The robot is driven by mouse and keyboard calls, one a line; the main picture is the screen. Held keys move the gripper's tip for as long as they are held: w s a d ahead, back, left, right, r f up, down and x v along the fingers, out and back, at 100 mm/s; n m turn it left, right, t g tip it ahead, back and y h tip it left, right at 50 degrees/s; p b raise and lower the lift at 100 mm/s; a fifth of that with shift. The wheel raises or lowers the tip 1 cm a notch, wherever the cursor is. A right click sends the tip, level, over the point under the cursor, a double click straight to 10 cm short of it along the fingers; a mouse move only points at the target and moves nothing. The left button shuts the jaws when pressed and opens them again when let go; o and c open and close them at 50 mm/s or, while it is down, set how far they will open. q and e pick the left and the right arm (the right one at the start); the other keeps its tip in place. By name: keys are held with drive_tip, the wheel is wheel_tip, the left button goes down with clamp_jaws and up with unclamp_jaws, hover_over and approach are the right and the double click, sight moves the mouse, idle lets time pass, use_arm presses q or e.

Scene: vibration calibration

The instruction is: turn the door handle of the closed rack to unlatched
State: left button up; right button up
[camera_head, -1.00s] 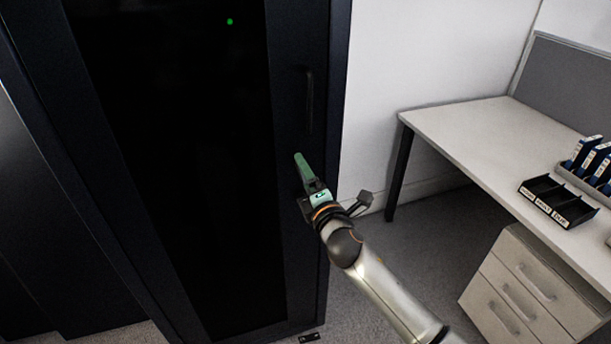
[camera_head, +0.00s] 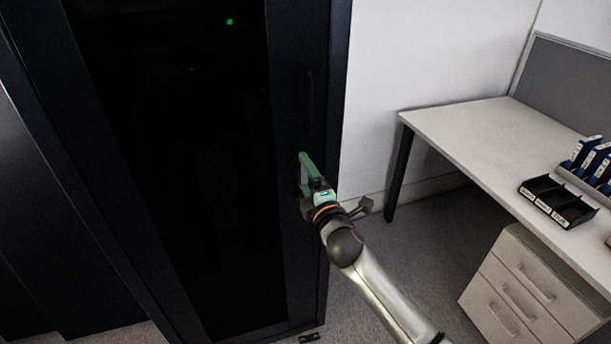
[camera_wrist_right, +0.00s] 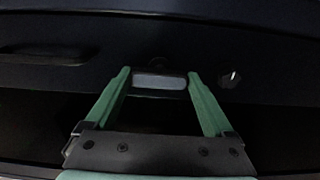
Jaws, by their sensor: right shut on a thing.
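The closed rack (camera_head: 292,60) is a tall dark cabinet with a black door panel at the left and centre of the head view. My right gripper (camera_head: 304,166), with green fingers, reaches the door's right-hand frame, below a long dark pull bar. In the right wrist view, the fingertips (camera_wrist_right: 160,74) are on either side of a small grey door handle (camera_wrist_right: 160,82) and shut on it. The handle is hidden by the gripper in the head view, and its angle is hard to judge. My left gripper is not in view.
The dark pull bar (camera_head: 309,100) also shows in the wrist view (camera_wrist_right: 45,57). A small round fitting (camera_wrist_right: 229,78) is right of the fingers. A white desk (camera_head: 470,145) with a black tray (camera_head: 556,202) and drawers (camera_head: 530,285) stands at the right, with clear floor between.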

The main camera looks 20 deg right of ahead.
drive_tip(key=o, duration=1.1)
drive_tip(key=shift+s, duration=0.1)
drive_tip(key=s, duration=1.2)
drive_tip(key=shift+s+d, duration=0.2)
drive_tip(key=shift+d, duration=0.05)
drive_tip(key=s+f+m+g, duration=0.3)
drive_tip(key=s+f+m, duration=0.2)
drive_tip(key=s+f, duration=0.2)
drive_tip(key=s+a+f+m+g+y+p, duration=0.1)
drive_tip(key=s+f+m+g, duration=0.2)
drive_tip(key=f, duration=0.7)
drive_tip(key=s+a+f+m+g+p, duration=0.1)
drive_tip(key=s+f+m+g, duration=0.1)
drive_tip(key=s+f+m, duration=0.6)
drive_tip(key=shift+s+f+g+y, duration=0.2)
drive_tip(key=shift+s, duration=0.6)
drive_tip(key=shift+s+f+g+y, duration=0.2)
drive_tip(key=shift+s, duration=0.55)
